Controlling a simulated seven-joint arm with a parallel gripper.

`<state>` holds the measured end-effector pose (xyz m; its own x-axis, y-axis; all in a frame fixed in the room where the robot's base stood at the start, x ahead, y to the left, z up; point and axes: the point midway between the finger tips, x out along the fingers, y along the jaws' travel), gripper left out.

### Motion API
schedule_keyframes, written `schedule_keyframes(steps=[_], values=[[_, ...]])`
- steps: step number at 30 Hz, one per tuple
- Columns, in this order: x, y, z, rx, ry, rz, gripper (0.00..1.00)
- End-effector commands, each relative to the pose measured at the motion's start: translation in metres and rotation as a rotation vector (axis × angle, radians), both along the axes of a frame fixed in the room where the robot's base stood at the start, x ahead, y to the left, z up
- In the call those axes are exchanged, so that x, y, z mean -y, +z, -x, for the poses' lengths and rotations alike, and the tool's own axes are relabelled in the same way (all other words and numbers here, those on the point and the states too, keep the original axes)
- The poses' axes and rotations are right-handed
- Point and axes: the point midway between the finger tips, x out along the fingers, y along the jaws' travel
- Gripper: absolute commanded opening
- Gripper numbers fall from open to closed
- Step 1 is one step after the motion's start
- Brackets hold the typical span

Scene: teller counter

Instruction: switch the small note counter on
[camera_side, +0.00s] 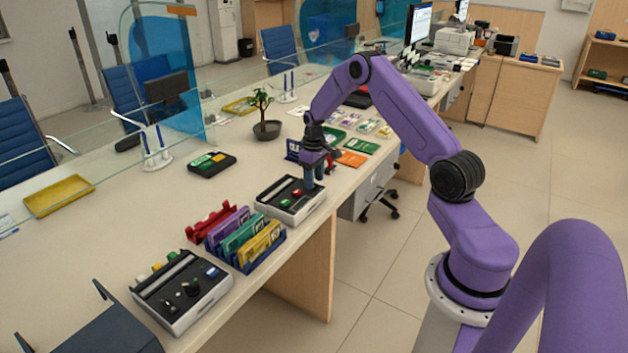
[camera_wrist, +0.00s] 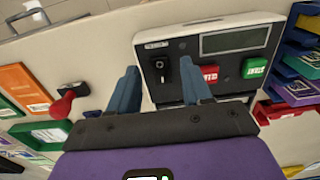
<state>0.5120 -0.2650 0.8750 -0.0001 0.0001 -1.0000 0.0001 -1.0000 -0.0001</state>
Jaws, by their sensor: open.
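The small note counter (camera_side: 284,208) is a white and black box near the counter's edge. In the wrist view its panel (camera_wrist: 180,48) shows a blank grey display (camera_wrist: 235,40), a small black switch (camera_wrist: 159,68), a red button (camera_wrist: 209,74) and a green button (camera_wrist: 255,68). My gripper (camera_side: 313,182) is over the right part of the machine, pointing down. In the wrist view my gripper (camera_wrist: 160,68) is open and empty, its blue fingers on either side of the switch. I cannot tell whether the fingers touch the panel or which way the switch is set.
A rack of colored packs (camera_side: 246,243) stands just left of the machine, with a larger machine (camera_side: 182,292) beyond it. Orange and green cards (camera_side: 351,159) and a potted plant (camera_side: 266,125) are behind.

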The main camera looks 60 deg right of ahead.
Motion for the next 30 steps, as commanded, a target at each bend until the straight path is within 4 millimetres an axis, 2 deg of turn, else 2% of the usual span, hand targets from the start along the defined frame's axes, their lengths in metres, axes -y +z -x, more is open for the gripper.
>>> schedule_keyframes(steps=[4, 13, 15, 17, 18, 30], values=[[0.0001, -0.0086, 0.0001, 0.0, 0.0, 0.0, 0.49], [0.0001, -0.0099, -0.0001, 0.001, 0.0, 0.0, 0.49], [0.0001, -0.0099, 0.0, 0.001, 0.0, 0.0, 0.26], [0.0001, -0.0099, 0.0, 0.0, 0.0, 0.0, 0.07], [0.0001, -0.0098, 0.0, 0.0, 0.0, 0.0, 0.0], [-0.0003, -0.0098, -0.0034, -0.087, 0.001, -0.001, 0.0]])
